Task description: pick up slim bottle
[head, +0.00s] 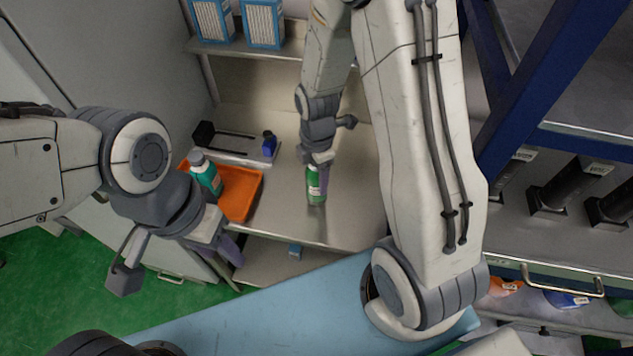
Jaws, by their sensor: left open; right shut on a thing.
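A green bottle (313,187) with a pale label stands upright at the bench's front part, in my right gripper (319,172). My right gripper is shut on it from above, hiding its top. I cannot tell whether its base touches the bench. A teal bottle (207,178) with a grey cap and white label is at the orange tray's left side, leaning a little. My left gripper (231,247) is open and empty, in front of the tray and nearer to the camera than the teal bottle. Which bottle is the slim one is unclear.
The orange tray (246,196) lies on the metal bench (352,215). Behind it is a flat device (235,156) with a black block and a blue part (269,143). Blue-and-white boxes (262,22) stand on the shelf above. A blue-framed rack (490,90) stands at right.

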